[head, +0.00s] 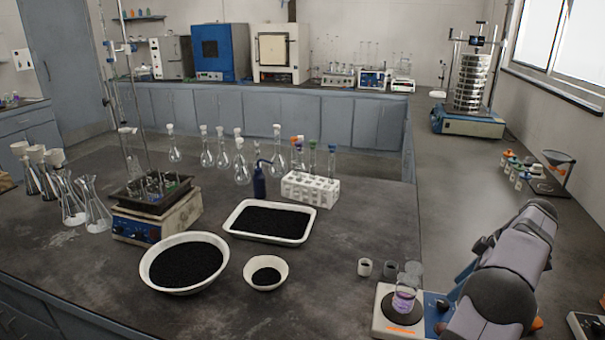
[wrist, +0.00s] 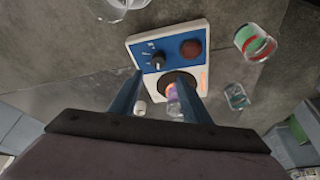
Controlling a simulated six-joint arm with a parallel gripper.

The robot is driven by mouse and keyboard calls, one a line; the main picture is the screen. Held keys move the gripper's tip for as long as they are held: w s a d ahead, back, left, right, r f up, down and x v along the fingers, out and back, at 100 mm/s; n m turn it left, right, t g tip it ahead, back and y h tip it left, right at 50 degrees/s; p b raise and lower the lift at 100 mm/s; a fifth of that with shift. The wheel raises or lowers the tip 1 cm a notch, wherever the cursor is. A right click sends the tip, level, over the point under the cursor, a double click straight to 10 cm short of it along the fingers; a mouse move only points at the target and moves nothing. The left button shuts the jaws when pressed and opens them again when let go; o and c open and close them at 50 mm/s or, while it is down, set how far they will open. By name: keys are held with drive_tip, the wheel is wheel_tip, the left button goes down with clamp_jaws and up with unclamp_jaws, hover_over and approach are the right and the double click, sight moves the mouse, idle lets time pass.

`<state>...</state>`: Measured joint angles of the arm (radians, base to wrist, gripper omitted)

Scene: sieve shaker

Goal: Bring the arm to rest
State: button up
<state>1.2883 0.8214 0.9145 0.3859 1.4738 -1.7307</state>
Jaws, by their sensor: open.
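My gripper (wrist: 160,82) is open in the wrist view, its two blue fingers apart. Between and beyond the fingertips is a small white and blue device (wrist: 172,55) with a black knob and a red round part. A vessel with purple contents (wrist: 172,92) stands on its dark round plate, partly between the fingers in the picture; I cannot tell how far away it is. In the head view the same device (head: 382,322) is at the lower right, with a glass beaker of purple liquid (head: 403,300) on it.
Small cups (head: 365,267) stand behind the device. A white bowl of black grains (head: 184,262), a tray (head: 232,222) and a smaller bowl (head: 266,286) lie left. A funnel stand (head: 556,170) and sieve shaker (head: 471,85) are farther back. The right counter's middle is bare.

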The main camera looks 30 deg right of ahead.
drive_tip(key=w+a+r+m+g+p, duration=0.1)
drive_tip(key=w+a, duration=0.3)
drive_tip(key=a, duration=0.5)
drive_tip(key=w+a+m+g+p, duration=0.15)
drive_tip(key=w+a, duration=0.25)
drive_tip(key=a, duration=0.6)
drive_tip(key=w+a+r+g+p, duration=0.1)
drive_tip(key=w+a, duration=0.2)
drive_tip(key=a, duration=0.6)
drive_tip(key=s+a+f+m+h+p, duration=0.1)
drive_tip(key=s+a+f+p, duration=0.1)
drive_tip(key=s+a, duration=0.6)
drive_tip(key=s+a+f+m+h+p, duration=0.15)
drive_tip(key=s+a, duration=0.35)
drive_tip(key=a, duration=0.7)
wheel_tip(320, 180, down, 34)
drive_tip(key=b, duration=3.4)
drive_tip(key=shift+a+n+y, duration=0.25)
drive_tip(key=shift+n+y, duration=0.05)
drive_tip(key=shift+y, duration=0.05)
drive_tip(key=shift+w+g, duration=0.1)
drive_tip(key=shift+g, duration=0.15)
